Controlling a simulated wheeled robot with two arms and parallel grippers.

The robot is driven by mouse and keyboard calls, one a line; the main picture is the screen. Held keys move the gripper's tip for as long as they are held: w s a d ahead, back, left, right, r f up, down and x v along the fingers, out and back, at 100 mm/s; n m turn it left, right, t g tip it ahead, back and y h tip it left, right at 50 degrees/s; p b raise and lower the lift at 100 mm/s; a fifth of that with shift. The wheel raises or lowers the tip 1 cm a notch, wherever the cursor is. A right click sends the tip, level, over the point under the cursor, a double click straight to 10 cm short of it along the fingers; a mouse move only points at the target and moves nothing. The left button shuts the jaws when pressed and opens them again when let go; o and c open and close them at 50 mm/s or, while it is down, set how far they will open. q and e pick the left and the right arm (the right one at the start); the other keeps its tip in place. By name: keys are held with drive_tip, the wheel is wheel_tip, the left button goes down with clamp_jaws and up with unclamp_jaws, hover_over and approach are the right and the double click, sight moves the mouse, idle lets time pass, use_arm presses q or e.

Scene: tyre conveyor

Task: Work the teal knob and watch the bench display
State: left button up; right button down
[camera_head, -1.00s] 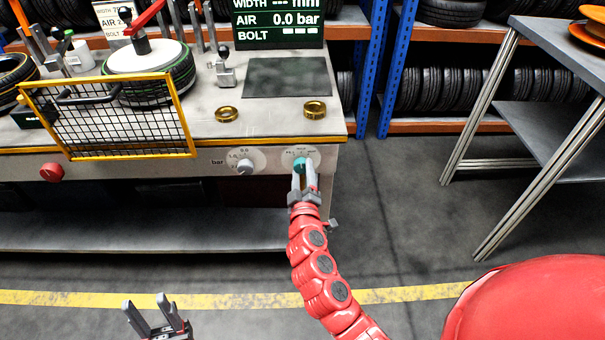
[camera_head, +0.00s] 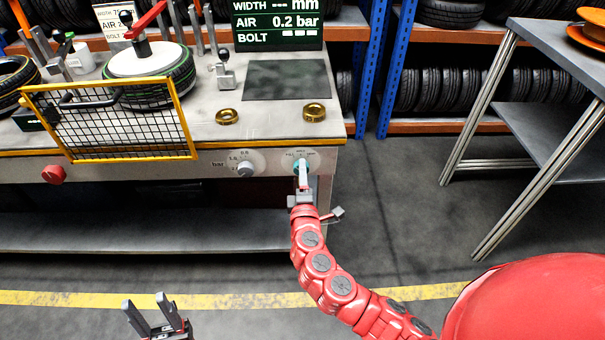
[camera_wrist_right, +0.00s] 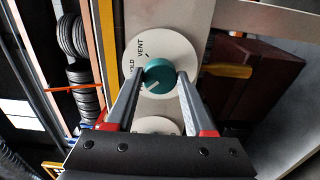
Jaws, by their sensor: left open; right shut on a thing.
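The teal knob (camera_head: 301,168) sits on a pale round dial plate on the bench's front panel. In the right wrist view the knob (camera_wrist_right: 159,77) shows between my right fingers, with "HOLD" and "VENT" lettering on the plate (camera_wrist_right: 150,45). My right gripper (camera_head: 303,172) is shut on the knob. The bench display (camera_head: 278,22) is green with white text. It reads WIDTH --- mm, AIR 0.2 bar and BOLT with dashes. My left gripper (camera_head: 157,312) is open and empty, low in front of the bench, above the floor.
A grey dial marked bar (camera_head: 245,165) and a red button (camera_head: 53,174) are on the panel. Two brass rings (camera_head: 227,116) lie near the bench edge. A grey table (camera_head: 550,60) stands right.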

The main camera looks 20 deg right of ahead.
idle(0.5)
drive_tip(key=shift+c, duration=1.4)
unclamp_jaws()
drive_tip(key=b+v, duration=0.1)
drive_tip(key=v, duration=1.6)
drive_tip(key=shift+s, duration=0.2)
drive_tip(key=shift+a, duration=0.1)
